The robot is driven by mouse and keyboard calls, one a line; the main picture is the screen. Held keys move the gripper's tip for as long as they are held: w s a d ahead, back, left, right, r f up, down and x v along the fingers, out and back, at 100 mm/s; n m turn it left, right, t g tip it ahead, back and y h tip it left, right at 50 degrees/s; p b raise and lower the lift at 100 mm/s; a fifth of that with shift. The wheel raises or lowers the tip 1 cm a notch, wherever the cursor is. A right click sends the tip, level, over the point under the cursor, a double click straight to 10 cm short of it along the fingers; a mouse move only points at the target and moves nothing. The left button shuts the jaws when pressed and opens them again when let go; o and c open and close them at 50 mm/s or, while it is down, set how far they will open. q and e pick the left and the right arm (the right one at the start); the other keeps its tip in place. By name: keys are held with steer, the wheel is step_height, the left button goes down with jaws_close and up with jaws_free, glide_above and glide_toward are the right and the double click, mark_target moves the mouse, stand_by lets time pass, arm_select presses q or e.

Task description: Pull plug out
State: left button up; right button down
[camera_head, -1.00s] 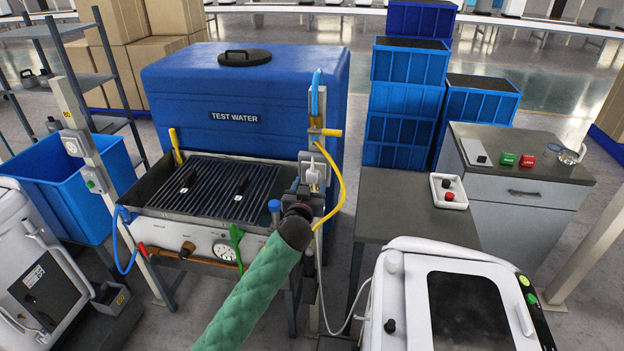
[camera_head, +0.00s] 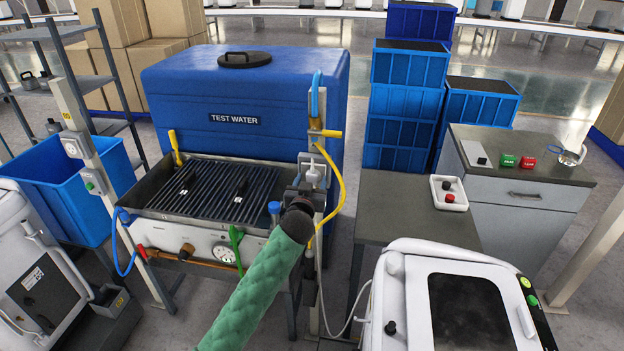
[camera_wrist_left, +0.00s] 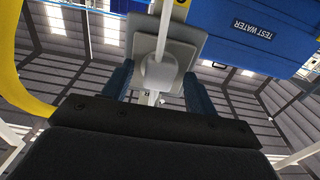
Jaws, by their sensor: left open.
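The white plug (camera_head: 314,177) sits in a pale wall socket (camera_head: 312,160) on the upright post beside the test rig. In the left wrist view the plug (camera_wrist_left: 160,72) shows as a rounded white body in front of a grey square plate (camera_wrist_left: 176,28). My left gripper (camera_head: 303,187) is at the plug, its arm coming up in a green sleeve. Its two dark blue fingers stand apart on either side of the plug in the left wrist view (camera_wrist_left: 159,88), with gaps visible between. My right gripper is not in view.
A yellow hose (camera_head: 340,190) curves close to the right of the post. A white cable (camera_head: 322,290) hangs below. The grill-topped rig (camera_head: 190,243) and blue TEST WATER tank (camera_head: 185,90) stand left and behind. A grey table (camera_head: 390,215) is at right.

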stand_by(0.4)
arm_select(q)
steer(key=c, duration=1.2)
jaws_close()
steer(key=s+a+p, duration=0.1)
steer(key=s, duration=0.5)
stand_by(0.5)
steer(key=shift+f, duration=0.1)
